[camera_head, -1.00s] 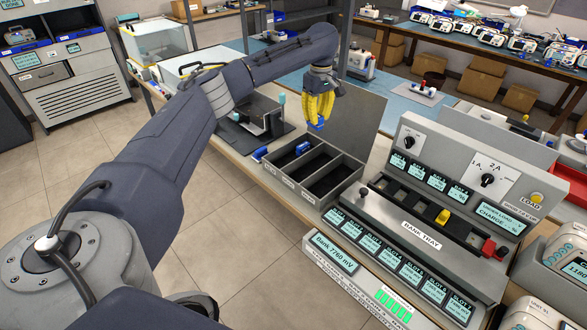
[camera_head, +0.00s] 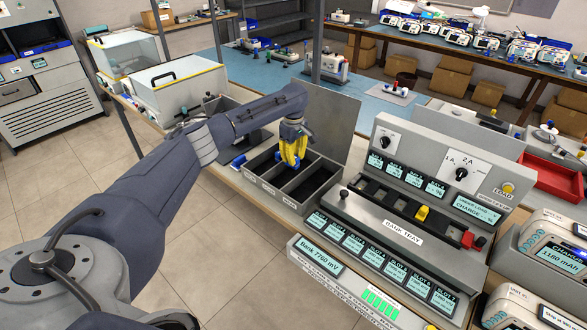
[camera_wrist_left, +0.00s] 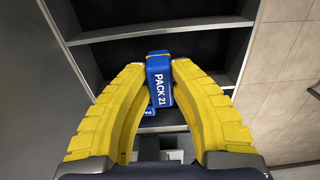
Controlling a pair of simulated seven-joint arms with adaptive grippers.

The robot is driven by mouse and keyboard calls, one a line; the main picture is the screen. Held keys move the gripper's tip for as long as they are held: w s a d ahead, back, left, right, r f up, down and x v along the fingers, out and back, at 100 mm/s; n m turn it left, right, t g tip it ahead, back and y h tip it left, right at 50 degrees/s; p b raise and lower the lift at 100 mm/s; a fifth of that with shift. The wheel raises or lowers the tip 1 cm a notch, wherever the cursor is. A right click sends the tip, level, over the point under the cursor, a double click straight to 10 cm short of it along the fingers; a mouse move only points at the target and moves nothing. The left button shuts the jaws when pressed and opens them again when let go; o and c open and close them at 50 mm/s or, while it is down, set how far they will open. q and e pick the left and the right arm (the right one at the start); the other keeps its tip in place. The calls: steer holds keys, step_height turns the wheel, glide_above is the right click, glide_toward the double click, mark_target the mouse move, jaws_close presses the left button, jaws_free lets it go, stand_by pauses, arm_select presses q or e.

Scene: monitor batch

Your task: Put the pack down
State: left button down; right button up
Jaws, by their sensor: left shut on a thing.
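The blue pack labelled PACK 21 (camera_wrist_left: 158,82) is between the yellow fingertips of my left gripper (camera_wrist_left: 158,75) in the left wrist view. In the head view my left gripper (camera_head: 292,158) points down over the grey three-compartment tray (camera_head: 268,188), and its fingers mostly hide the pack. The tray's dividers (camera_wrist_left: 160,29) and dark floors show behind the pack in the wrist view. Part of another blue pack (camera_wrist_left: 150,112) shows just below the held one. I cannot tell whether PACK 21 touches the tray floor. My right gripper is not in view.
A grey charging bank (camera_head: 400,235) with screens and a bank tray stands right of the compartment tray. An upright grey panel (camera_head: 330,120) stands behind the tray. A blue item (camera_head: 238,161) lies left of it. A red bin (camera_head: 555,182) is at the far right.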

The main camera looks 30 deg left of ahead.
mark_target(294, 168)
arm_select(q)
steer(key=shift+f, duration=2.6)
steer(key=shift+f, duration=0.15)
steer(key=c, duration=1.3)
jaws_free()
step_height(294, 168, up, 12)
steer(key=shift+r, duration=0.15)
